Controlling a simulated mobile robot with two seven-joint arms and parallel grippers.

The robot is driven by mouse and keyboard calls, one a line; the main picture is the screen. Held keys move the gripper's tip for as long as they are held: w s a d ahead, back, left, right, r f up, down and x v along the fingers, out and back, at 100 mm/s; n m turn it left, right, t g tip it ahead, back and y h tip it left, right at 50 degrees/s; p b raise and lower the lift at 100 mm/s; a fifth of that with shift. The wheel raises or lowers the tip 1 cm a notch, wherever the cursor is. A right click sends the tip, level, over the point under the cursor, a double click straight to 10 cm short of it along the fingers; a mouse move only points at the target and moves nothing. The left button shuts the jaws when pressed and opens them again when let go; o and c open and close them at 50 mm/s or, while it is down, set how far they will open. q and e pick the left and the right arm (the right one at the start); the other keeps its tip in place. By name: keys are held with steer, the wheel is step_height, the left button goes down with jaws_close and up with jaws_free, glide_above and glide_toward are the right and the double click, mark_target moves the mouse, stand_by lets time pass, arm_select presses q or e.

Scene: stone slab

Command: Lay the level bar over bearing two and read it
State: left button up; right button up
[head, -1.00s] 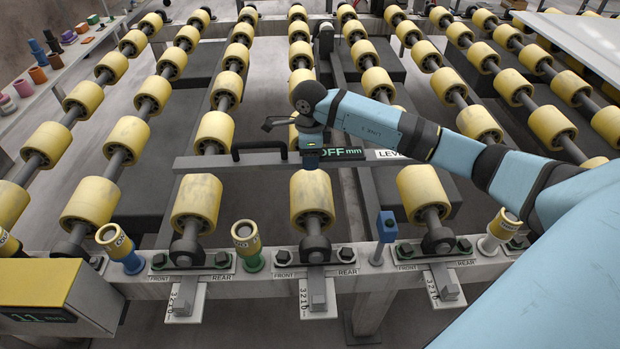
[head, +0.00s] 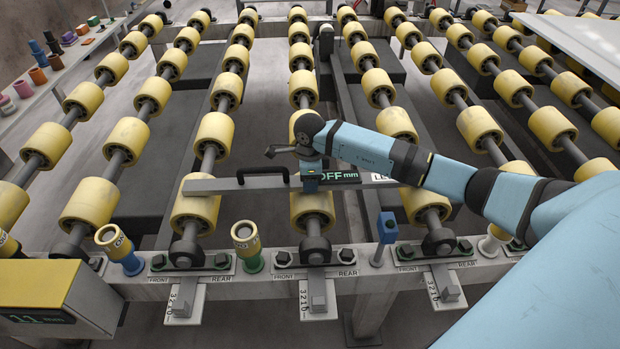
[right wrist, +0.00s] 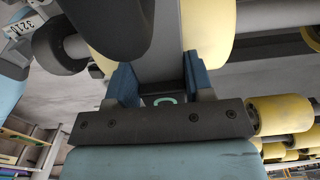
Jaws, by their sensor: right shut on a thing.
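The level bar (head: 212,187) is a long grey bar with a black handle (head: 262,172) and a dark display (head: 337,177) reading "OFF mm". It lies crosswise in front of the yellow rollers in the head view. My right gripper (head: 310,181) is shut on its middle, with blue fingers on either side of it in the right wrist view (right wrist: 160,82). Whether the bar touches the rollers cannot be told. The front bearings, such as the middle one (head: 316,247), stand on the rail; I see no number naming bearing two. My left gripper is not in view.
The grey front rail (head: 345,268) carries bolts, FRONT and REAR labels and scaled wedges (head: 318,298). Blue (head: 122,250) and green (head: 247,247) yellow-topped posts and a blue-headed tool (head: 386,228) stand along it. A yellow readout box (head: 45,290) is at lower left.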

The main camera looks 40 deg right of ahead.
steer(key=o, duration=1.3)
